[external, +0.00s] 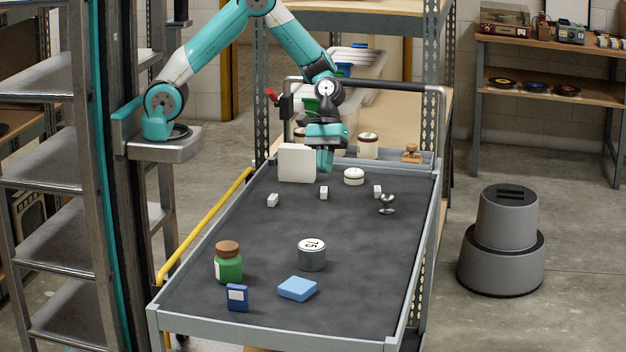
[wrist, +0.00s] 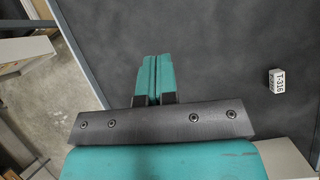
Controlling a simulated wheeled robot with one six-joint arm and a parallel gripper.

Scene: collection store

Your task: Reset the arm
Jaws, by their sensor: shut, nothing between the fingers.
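My gripper (external: 325,168) hangs from the teal and white arm over the far part of the dark-topped cart (external: 235,212). Its fingers point down, just right of a white upright block (external: 297,163). In the wrist view my gripper (wrist: 152,60) shows two teal fingers pressed together with nothing between them. The arm is bent, rising from its mount at the left and coming down over the cart.
The cart holds a green jar (external: 228,266), a grey tin (external: 312,256), a light blue block (external: 297,289), a dark blue box (external: 237,298), a metal goblet (external: 387,204) and several small white tags, one marked T-316 (wrist: 277,81). A grey stepped stool (external: 503,245) stands right.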

